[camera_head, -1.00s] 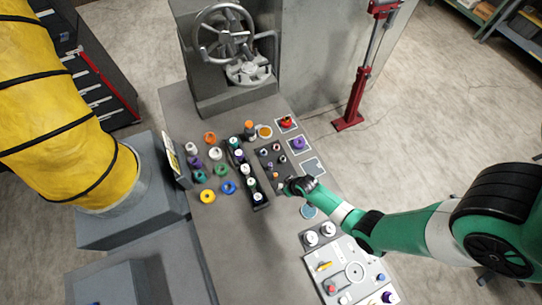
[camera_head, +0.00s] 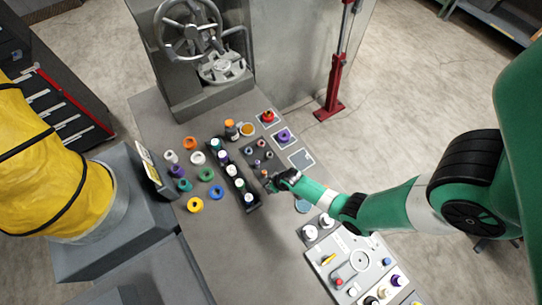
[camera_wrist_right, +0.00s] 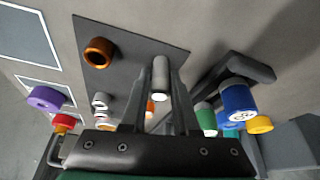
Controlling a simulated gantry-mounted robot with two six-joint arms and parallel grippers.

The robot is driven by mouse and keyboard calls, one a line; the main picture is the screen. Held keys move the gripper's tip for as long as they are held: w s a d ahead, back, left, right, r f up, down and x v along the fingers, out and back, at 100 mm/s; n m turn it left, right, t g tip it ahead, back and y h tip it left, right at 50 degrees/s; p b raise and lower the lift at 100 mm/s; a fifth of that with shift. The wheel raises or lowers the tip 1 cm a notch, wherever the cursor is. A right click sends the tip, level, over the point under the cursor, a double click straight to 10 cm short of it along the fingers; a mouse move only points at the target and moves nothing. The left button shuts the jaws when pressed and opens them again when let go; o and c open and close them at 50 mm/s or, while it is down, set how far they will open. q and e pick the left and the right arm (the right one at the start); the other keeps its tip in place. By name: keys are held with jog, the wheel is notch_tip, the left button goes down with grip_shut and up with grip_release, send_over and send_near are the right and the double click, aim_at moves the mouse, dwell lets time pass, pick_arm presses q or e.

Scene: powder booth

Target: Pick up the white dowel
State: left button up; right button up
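A pale grey-white dowel (camera_wrist_right: 160,78) stands between the two fingers of my right gripper (camera_wrist_right: 161,84) in the right wrist view. The fingers lie close on either side of it; whether they press on it cannot be made out. In the head view my right gripper (camera_head: 276,184) is low at the near right end of a dark board (camera_head: 252,147) with several small pegs and rings. An orange ring (camera_wrist_right: 99,52) lies on that board in the right wrist view, left of the fingers. My left gripper is not in view.
A dark rack of capped bottles (camera_head: 252,208) stands left of the board. Loose coloured rings, including a yellow one (camera_head: 195,205), lie further left. A control panel (camera_head: 352,262) is at the near right. The tabletop (camera_head: 235,250) in front of the rack is clear.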

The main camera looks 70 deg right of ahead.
grip_shut()
